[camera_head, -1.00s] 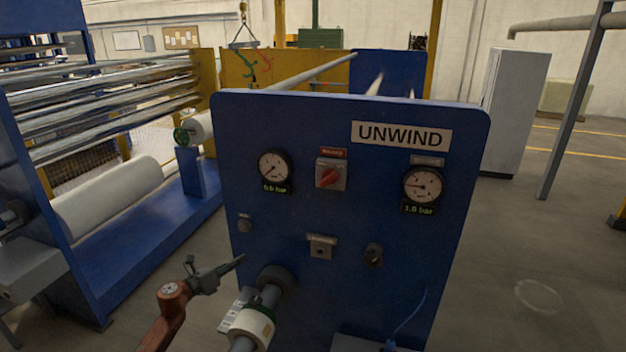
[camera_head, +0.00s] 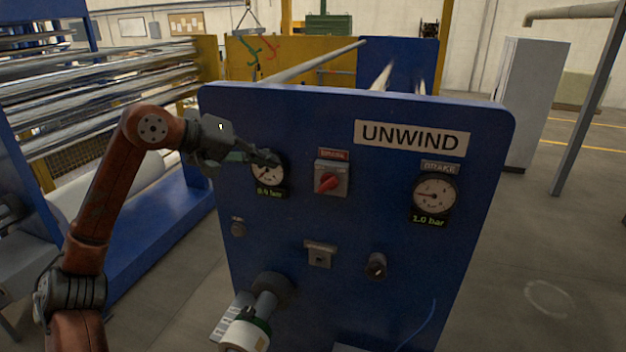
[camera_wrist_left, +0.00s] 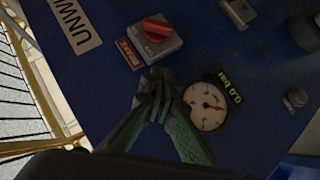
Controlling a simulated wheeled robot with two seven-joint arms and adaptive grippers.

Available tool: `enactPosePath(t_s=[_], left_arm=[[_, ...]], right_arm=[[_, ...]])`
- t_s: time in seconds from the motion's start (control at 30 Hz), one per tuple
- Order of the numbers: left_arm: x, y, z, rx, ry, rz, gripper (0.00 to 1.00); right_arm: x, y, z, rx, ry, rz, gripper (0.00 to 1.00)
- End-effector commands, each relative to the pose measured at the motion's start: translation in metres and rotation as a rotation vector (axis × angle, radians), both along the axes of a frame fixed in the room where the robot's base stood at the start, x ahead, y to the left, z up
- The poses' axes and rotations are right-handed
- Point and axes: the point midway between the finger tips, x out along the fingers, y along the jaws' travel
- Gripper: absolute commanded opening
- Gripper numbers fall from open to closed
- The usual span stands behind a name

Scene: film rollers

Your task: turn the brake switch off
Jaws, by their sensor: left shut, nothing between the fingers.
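The brake switch is a red rotary knob (camera_head: 328,181) on a grey box, under a red label on the blue UNWIND panel (camera_head: 290,220). The knob points diagonally in the head view. It also shows in the left wrist view (camera_wrist_left: 157,29), just beyond the fingertips. My left gripper (camera_head: 272,158) is shut and empty. Its tips are in front of the left gauge (camera_head: 268,174), left of the switch and apart from it. In the left wrist view the closed fingers (camera_wrist_left: 156,82) lie between the gauge (camera_wrist_left: 206,106) and the switch box.
A second gauge (camera_head: 434,196) reading 1.0 bar sits right of the switch. A small grey switch (camera_head: 319,255) and a dark knob (camera_head: 376,266) are lower down.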

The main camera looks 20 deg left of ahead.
Motion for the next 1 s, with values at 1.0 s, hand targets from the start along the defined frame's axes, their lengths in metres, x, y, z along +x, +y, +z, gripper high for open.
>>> enactPosePath(t_s=[1.0], left_arm=[[0.069, -0.078, -0.073, -0.005, 0.002, -0.005, 0.0]], right_arm=[[0.012, 0.004, 0.029, 0.005, -0.015, 0.001, 0.4]])
